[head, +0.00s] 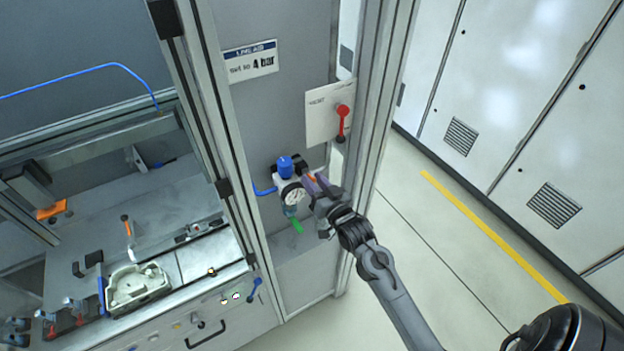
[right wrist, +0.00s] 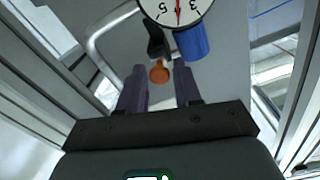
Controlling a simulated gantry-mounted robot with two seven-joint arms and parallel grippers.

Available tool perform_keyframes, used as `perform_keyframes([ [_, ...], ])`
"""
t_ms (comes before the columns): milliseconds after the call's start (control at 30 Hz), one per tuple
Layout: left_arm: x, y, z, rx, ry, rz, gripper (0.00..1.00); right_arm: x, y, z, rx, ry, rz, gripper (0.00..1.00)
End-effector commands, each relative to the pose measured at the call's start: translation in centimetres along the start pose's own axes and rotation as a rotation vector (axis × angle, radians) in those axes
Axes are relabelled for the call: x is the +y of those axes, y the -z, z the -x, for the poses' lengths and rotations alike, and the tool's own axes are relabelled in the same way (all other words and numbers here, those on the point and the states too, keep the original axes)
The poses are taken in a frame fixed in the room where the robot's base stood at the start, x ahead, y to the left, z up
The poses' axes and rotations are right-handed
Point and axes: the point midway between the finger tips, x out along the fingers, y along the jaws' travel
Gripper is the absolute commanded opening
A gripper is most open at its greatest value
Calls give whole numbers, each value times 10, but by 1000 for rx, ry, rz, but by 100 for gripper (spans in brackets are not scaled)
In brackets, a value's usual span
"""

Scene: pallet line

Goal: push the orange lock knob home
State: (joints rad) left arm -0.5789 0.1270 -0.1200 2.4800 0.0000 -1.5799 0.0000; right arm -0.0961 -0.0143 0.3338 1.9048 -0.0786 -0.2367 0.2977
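The orange lock knob (right wrist: 159,72) is a small round knob below the gauge (right wrist: 178,10) in the right wrist view. In the head view a bit of the orange knob (head: 311,176) shows beside the air regulator, partly covered by my fingers. The regulator has a blue cap (head: 285,166) and a round white gauge. My right gripper (head: 315,184) is at the regulator's right side. In the right wrist view its two purple fingers stand apart, with the orange knob showing between their tips. I cannot tell whether they touch it. My left gripper is not in view.
A red lever (head: 342,112) on a white plate is above the regulator. A metal post (head: 375,130) stands close to my right arm. A green piece (head: 297,226) hangs below the gauge. A workbench with a pale housing (head: 136,285) is at left; the floor at right is clear.

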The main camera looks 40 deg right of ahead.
Motion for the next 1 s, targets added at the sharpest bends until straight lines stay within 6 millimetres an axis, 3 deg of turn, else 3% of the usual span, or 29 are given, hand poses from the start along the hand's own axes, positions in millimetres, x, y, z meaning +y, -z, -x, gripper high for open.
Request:
perform_keyframes([
  [300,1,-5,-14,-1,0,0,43,1,-3,56,-3,-1,0,33],
  [500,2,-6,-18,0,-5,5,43,1,-2,80,-2,0,0,33],
  [1000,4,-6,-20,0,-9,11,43,0,0,91,-1,0,0,33],
])
